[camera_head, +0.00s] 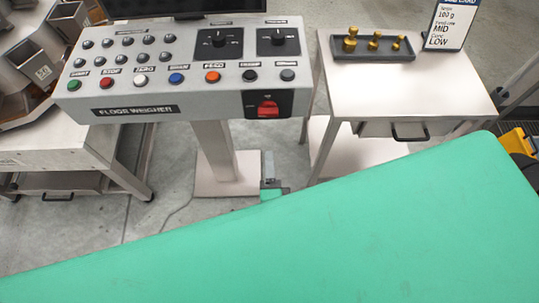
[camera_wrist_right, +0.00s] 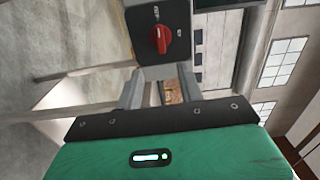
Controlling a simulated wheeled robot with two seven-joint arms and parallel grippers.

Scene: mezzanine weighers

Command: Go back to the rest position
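My right gripper (camera_head: 269,172) shows small in the head view, low beside the pedestal of the control panel, partly hidden behind a green part of my own body. In the right wrist view its two grey fingers (camera_wrist_right: 162,90) stand apart with nothing held between them. The control panel (camera_head: 185,65) has several buttons, two black dials and a red rotary switch (camera_head: 267,107). The red switch (camera_wrist_right: 160,39) also shows beyond the fingers in the wrist view, apart from them. My left gripper is not in view.
A side table (camera_head: 400,92) at the right bears a dark tray (camera_head: 375,56) with brass weights and an upright card (camera_head: 451,24). A metal bench (camera_head: 55,160) with hoppers stands at the left. Bare floor (camera_head: 165,205) lies between bench and pedestal.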

